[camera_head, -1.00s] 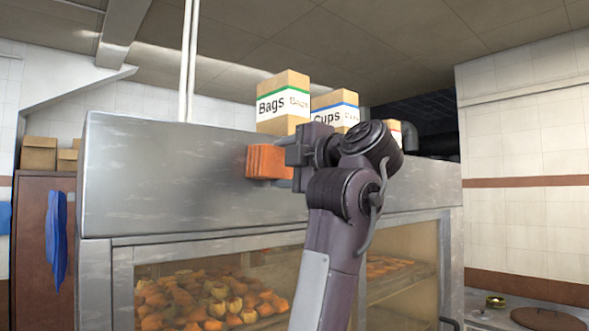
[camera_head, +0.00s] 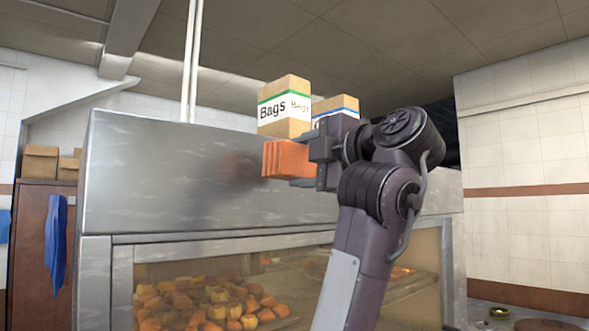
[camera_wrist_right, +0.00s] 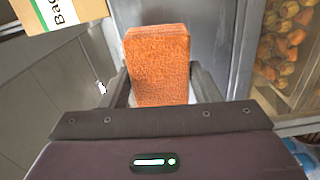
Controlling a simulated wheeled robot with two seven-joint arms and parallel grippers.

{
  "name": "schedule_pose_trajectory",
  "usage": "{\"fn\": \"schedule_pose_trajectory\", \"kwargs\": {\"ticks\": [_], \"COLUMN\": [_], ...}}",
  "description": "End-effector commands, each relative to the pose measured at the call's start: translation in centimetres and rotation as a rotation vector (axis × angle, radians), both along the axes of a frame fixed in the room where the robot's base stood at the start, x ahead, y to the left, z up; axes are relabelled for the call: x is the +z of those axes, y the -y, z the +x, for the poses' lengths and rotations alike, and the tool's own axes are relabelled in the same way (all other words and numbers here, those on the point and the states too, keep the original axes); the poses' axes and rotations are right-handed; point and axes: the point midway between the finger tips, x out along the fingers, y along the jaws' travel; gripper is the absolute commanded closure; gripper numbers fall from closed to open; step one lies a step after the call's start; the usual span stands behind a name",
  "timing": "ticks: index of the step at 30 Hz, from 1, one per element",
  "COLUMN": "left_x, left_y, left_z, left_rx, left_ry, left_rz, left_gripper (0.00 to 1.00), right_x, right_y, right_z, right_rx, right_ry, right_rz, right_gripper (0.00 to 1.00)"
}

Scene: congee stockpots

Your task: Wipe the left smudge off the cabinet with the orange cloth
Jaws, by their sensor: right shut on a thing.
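The steel cabinet (camera_head: 150,185) fills the middle of the head view, with a plain upper panel above glass. A faint dark reddish patch (camera_head: 236,166) shows on that panel just left of the cloth; I cannot tell whether it is a smudge or a reflection. My right gripper (camera_head: 305,163) is shut on the folded orange cloth (camera_head: 284,159), held in front of the panel. The cloth also shows upright between the fingers in the right wrist view (camera_wrist_right: 158,65). I cannot tell whether it touches the panel. My left gripper is not in view.
A "Bags" box (camera_head: 284,108) and a second box (camera_head: 335,105) stand on top of the cabinet, close above the cloth. Orange food pieces (camera_head: 215,300) lie behind the glass. A blue cloth (camera_head: 56,243) hangs on a brown cupboard (camera_head: 30,265) at left.

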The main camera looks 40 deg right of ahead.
Motion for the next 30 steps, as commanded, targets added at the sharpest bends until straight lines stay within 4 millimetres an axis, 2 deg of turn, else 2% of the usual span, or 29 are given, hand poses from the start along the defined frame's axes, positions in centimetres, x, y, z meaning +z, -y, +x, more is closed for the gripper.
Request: {"fn": "schedule_pose_trajectory", "kwargs": {"ticks": [13, 22, 30], "left_x": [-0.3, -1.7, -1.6], "left_y": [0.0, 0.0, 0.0], "left_z": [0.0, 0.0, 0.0], "left_rx": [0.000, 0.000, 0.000], "left_ry": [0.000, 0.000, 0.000], "left_rz": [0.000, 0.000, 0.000], "left_gripper": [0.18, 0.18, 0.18], "right_x": [0.0, -0.1, 0.0], "right_y": [0.1, 0.3, 0.3], "right_z": [-0.6, -3.0, -3.3], "right_rx": [-0.001, -0.001, 0.000], "right_ry": [0.000, 0.003, 0.000], "right_rz": [-0.001, -0.001, 0.000], "right_gripper": [0.62, 0.62, 0.62]}}
